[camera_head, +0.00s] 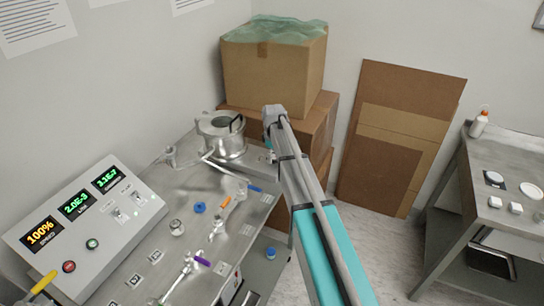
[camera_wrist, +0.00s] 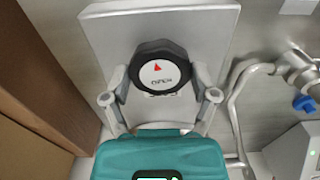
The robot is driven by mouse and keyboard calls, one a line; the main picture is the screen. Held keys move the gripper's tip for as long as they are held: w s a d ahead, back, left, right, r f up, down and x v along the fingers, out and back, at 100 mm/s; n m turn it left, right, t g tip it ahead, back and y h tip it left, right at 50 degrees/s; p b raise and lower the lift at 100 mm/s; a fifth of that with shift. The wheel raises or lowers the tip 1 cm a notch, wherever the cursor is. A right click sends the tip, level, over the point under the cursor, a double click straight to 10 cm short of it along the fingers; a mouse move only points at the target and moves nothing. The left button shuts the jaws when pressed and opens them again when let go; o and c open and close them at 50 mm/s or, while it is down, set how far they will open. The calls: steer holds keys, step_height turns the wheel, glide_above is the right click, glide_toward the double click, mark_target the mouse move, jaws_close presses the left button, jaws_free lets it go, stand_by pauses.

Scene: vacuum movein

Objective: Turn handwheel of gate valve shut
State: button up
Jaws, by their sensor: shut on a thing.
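The handwheel (camera_wrist: 158,68) is a black, scalloped knob with a white face. The face bears a red triangle and small dark lettering that is too blurred to read. It sits in front of a flat silver plate (camera_wrist: 215,22), the gate valve's body, in the wrist view. My gripper (camera_wrist: 160,88) is shut on the handwheel, with one grey finger on its left rim and one on its right. In the head view my arm reaches to the back right of the steel bench, and it hides the handwheel and my gripper there.
The steel bench (camera_head: 140,215) carries a round chamber (camera_head: 222,135), coloured-handled valves and a control panel (camera_head: 85,225) reading 100%. Cardboard boxes (camera_head: 275,70) stand close behind my arm. In the wrist view a bent metal pipe (camera_wrist: 236,95) runs just right of my gripper.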

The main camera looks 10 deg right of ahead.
steer(key=m, duration=0.4)
steer(key=shift+w+m, duration=0.25)
steer(key=shift+m, duration=0.05)
steer(key=m, duration=1)
steer(key=shift+m, duration=0.4)
steer(key=m, duration=0.4)
steer(key=shift+m, duration=0.3)
steer(key=m, duration=0.4)
steer(key=shift+d+m, duration=0.1)
steer(key=shift+m, duration=0.2)
steer(key=m, duration=1.3)
steer(key=shift+s, duration=0.1)
steer(key=shift+m, duration=0.3)
